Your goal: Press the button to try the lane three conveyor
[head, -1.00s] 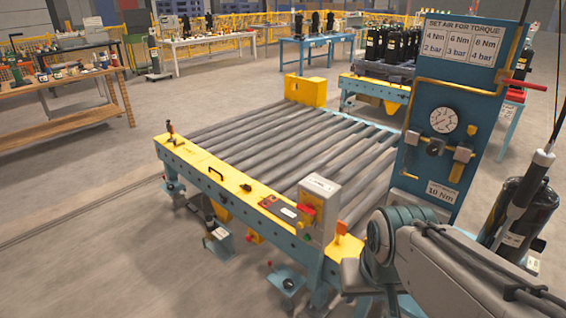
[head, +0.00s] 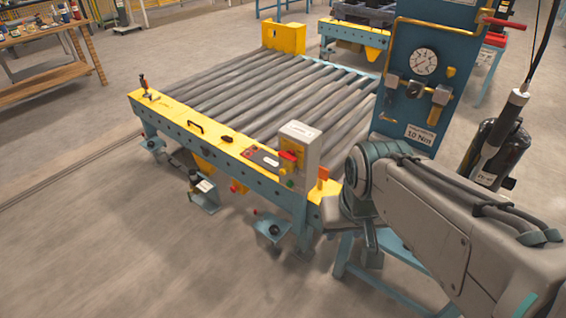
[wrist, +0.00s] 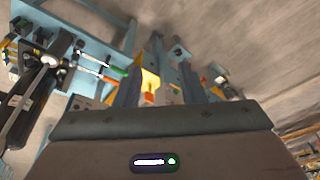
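The roller conveyor (head: 270,95) has a yellow front rail and a blue frame. The lane number cannot be read. My arm reaches in from the right; the fingertips cannot be made out in the head view. In the wrist view, my gripper (wrist: 160,85) shows two grey fingers spread apart, with nothing held between them. An orange part (wrist: 150,98) shows beyond them.
A blue torque panel with a gauge (head: 424,62) stands behind my arm. A dark cylindrical tool (head: 500,150) hangs at the right. Foot pedals (head: 272,228) stand on the floor before the conveyor. The floor at the front left is clear.

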